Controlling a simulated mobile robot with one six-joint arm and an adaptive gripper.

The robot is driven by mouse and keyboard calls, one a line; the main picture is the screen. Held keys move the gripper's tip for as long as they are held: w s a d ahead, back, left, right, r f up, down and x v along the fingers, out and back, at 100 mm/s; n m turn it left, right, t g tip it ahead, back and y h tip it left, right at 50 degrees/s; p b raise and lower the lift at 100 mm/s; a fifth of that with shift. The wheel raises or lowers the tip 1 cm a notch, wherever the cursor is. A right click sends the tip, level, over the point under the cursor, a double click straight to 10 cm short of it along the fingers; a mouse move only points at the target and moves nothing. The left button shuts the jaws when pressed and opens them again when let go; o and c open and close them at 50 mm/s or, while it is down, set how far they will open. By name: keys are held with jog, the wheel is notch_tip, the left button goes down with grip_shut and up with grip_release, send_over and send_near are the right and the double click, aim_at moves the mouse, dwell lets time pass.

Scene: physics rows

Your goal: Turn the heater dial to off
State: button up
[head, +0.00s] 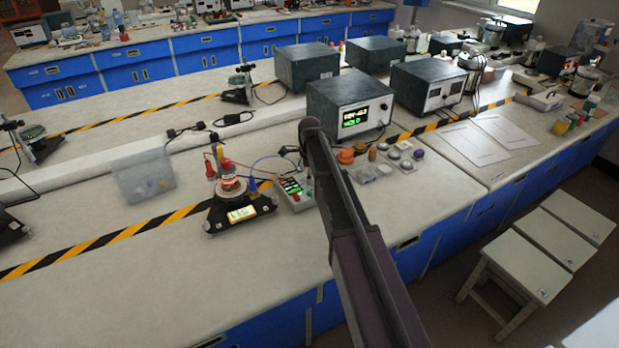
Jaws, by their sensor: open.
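I cannot pick out the heater dial for certain. A small device on a black base (236,219) with a lit yellow panel stands on the near bench, with a red-topped, orange-glowing part (230,180) above it. Just right of it is a small control box (295,199) with red and green spots. My arm rises from the bottom right and ends beside the control box, covering part of the bench. My gripper does not show clearly.
Small jars and lids (385,162) lie right of my arm. A clear bag-like container (145,172) stands left on the bench. Cables run around the devices. More dark box units (430,85) stand behind. White stools (520,265) are at the right. The bench's front left is clear.

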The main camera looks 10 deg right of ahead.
jog(key=shift+a, duration=0.1)
grip_shut()
